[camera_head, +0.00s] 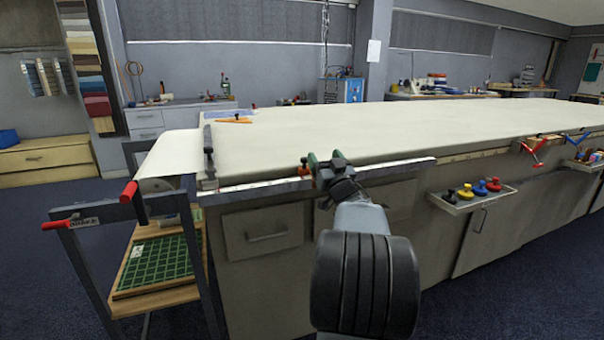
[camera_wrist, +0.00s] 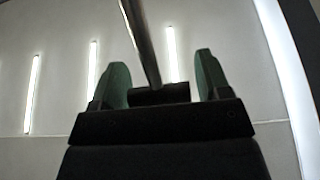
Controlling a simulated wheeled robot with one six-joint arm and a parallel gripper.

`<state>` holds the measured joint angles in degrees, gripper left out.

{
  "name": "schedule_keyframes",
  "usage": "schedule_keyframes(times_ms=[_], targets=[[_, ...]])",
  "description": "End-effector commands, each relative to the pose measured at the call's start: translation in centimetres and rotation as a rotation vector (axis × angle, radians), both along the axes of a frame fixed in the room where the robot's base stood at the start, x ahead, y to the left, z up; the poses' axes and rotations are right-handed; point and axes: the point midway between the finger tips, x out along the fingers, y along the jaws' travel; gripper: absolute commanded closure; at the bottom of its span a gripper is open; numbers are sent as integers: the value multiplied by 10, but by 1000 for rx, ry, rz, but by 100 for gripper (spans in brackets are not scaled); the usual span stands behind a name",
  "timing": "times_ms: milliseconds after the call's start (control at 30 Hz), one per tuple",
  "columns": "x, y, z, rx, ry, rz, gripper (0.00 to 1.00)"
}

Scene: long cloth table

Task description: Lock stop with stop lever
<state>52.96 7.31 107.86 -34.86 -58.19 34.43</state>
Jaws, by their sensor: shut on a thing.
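A pale rail with ruler marks (camera_head: 255,190) runs along the table's near edge. The stop, a small orange-red piece (camera_head: 304,170), sits on this rail just left of my gripper (camera_head: 320,160). My gripper's green fingers also show in the wrist view (camera_wrist: 160,70). They stand apart, with a short black cylinder (camera_wrist: 158,95) between them at their base. A bare metal rod (camera_wrist: 139,40) rises from that cylinder; it looks like the stop lever. My gripper is shut on it. The arm hides part of the rail, and the lock state cannot be told.
The long cloth table (camera_head: 330,130) fills the middle. A cart with a green gridded board (camera_head: 155,262) stands at left, with red-handled bars (camera_head: 128,192) beside it. A small tray (camera_head: 470,203) with coloured knobs and red and blue clamps (camera_head: 533,147) are at right.

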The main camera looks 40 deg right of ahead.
Motion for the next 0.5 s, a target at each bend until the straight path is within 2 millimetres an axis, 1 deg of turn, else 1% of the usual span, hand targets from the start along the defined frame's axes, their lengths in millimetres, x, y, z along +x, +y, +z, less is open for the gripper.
schedule_keyframes(times_ms=[33,100,167,300,500], targets=[[-8,-2,-7,-1,1,-10,73],[-16,-3,-8,0,3,-16,74],[-20,-2,-10,2,5,-17,73],[-30,2,-16,2,4,-18,73],[-40,8,-25,2,4,-16,73]])
